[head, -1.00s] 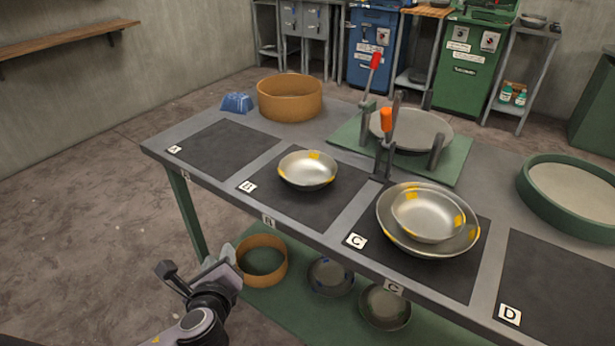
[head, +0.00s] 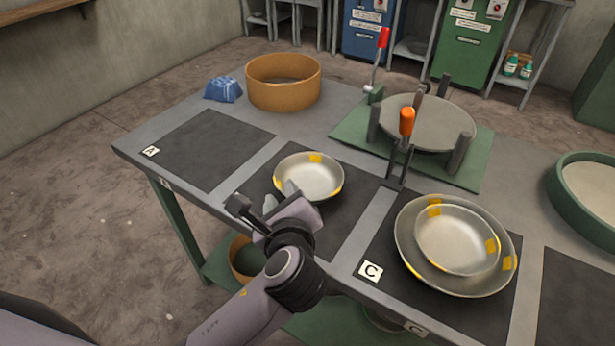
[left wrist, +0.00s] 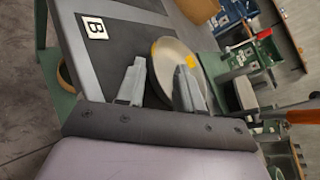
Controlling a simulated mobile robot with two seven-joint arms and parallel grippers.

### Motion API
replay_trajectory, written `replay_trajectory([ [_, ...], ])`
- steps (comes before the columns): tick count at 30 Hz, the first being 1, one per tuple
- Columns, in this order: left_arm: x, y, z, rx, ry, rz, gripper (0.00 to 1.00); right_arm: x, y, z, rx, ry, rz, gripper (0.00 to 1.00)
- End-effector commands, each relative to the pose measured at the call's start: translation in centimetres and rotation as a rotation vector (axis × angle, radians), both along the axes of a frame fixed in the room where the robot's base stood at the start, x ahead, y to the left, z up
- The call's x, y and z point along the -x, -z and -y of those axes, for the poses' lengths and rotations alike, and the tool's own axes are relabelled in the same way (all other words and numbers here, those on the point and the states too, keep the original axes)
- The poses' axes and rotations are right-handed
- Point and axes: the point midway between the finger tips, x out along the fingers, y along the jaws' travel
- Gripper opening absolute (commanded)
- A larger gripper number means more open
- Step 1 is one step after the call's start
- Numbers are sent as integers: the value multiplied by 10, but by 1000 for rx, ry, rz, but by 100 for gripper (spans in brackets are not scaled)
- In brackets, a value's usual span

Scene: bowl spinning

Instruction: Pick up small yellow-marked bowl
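A small metal bowl with yellow marks (head: 309,177) sits upright on the dark mat B. Another small yellow-marked bowl (head: 457,240) sits inside a larger yellow-marked bowl (head: 412,262) on mat C. My left gripper (head: 281,196) is at the near left rim of the bowl on mat B. In the left wrist view, the left gripper (left wrist: 160,80) has its two fingers apart, with the bowl (left wrist: 172,62) beyond and partly behind them. I cannot tell whether a finger touches the rim. My right gripper is not in view.
A fixture with a round plate (head: 428,124) and an orange-handled clamp (head: 406,122) stands behind the bowls. An orange ring (head: 284,84) and a blue object (head: 223,90) lie at the back left. Mat A (head: 205,150) is empty. A green-rimmed round tray (head: 570,205) is at right.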

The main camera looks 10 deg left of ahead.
Motion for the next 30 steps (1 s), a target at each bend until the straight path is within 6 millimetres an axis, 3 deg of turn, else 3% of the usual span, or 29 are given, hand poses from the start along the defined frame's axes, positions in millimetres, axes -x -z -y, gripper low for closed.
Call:
replay_trajectory([
  [12,-46,25,-20,-2,0,-1,36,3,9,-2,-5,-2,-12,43],
  [21,-50,26,-22,0,0,-2,36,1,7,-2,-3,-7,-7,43],
  [24,-50,26,-22,0,0,-2,3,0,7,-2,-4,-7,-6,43],
  [30,-49,27,-21,-1,1,-3,0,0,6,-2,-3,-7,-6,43],
])
